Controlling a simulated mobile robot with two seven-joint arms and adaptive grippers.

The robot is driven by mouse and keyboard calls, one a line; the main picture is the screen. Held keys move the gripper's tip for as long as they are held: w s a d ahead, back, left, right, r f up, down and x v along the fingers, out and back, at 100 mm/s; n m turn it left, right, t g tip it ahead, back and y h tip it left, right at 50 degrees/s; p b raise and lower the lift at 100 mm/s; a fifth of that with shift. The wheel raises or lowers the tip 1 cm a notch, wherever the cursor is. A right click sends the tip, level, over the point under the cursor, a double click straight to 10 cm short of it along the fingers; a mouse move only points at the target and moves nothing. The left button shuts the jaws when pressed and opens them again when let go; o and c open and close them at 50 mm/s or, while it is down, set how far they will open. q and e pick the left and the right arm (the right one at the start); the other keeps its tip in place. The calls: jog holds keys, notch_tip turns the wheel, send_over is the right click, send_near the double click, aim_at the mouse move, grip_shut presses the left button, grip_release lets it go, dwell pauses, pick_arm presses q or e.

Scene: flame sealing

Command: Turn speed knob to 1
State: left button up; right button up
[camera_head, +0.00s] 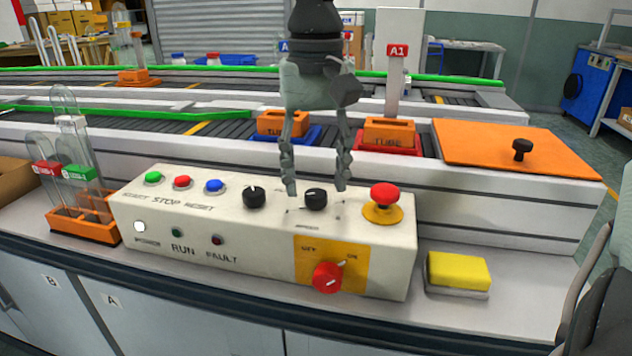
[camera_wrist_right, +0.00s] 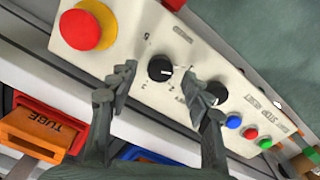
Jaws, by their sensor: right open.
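The speed knob (camera_head: 316,199) is a black round dial on the top of the cream control box (camera_head: 225,222), with small marks around it. In the wrist view the knob (camera_wrist_right: 160,68) shows a light pointer line; I cannot read which number it points to. My right gripper (camera_head: 315,188) comes down from above with its fingers apart, one on each side of the knob. In the wrist view the right gripper (camera_wrist_right: 160,73) is open and the knob shows between its fingertips. I cannot tell whether the fingers touch it.
A second black knob (camera_head: 254,196) sits left of the speed knob, close to a fingertip in the wrist view. A red emergency button (camera_head: 384,194) stands to the right. A red rotary switch (camera_head: 328,277) is on the front. Tube holders and conveyors lie behind.

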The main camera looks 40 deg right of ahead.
aim_at(316, 193)
notch_tip(316, 193, up, 10)
jog(key=shift+r, duration=0.2)
dwell(0.6)
